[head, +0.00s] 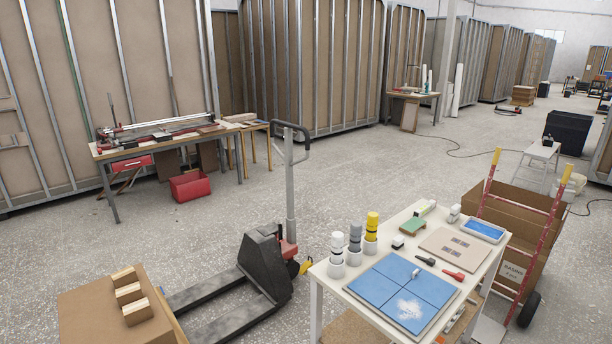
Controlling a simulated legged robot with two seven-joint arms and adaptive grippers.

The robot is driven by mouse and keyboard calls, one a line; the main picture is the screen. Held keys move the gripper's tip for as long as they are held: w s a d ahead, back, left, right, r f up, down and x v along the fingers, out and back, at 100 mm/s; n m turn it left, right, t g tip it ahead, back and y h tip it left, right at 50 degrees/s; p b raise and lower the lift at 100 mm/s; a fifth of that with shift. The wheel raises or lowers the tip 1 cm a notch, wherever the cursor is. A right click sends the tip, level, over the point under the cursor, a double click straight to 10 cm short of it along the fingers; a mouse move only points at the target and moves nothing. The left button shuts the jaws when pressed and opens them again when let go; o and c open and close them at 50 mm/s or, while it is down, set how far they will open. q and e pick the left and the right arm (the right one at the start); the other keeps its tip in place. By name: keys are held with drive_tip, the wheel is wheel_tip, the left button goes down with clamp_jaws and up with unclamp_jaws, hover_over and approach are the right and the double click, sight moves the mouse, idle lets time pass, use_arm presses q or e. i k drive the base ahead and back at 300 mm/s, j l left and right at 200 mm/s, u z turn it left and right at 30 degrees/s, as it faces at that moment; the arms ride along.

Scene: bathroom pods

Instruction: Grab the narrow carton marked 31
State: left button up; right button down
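No carton with a readable 31 shows in the head view. A brown carton (498,262) on the red hand truck at the right bears a white label (512,272) that seems to read "BASINS", with a smaller line too small to read. Another large brown box (85,312) is at the lower left, with several pale wooden blocks on top; I see no number on it. Neither of my grippers is in view.
A white table (338,287) with blue tiles, tubes and small tools stands front right. A black pallet jack (262,262) stands left of it. The red hand truck (545,240) is at the right. A workbench (120,151) stands back left. Open floor (370,170) lies between.

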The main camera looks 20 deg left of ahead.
sight(135, 312)
drive_tip(key=i+j+u, duration=0.2)
drive_tip(key=u, duration=0.2)
drive_tip(key=i+u, duration=0.4)
drive_tip(key=i+j+u, duration=0.1)
drive_tip(key=u, duration=0.3)
drive_tip(key=i+l+u, duration=0.1)
drive_tip(key=i+u, duration=0.3)
drive_tip(key=k, duration=0.05)
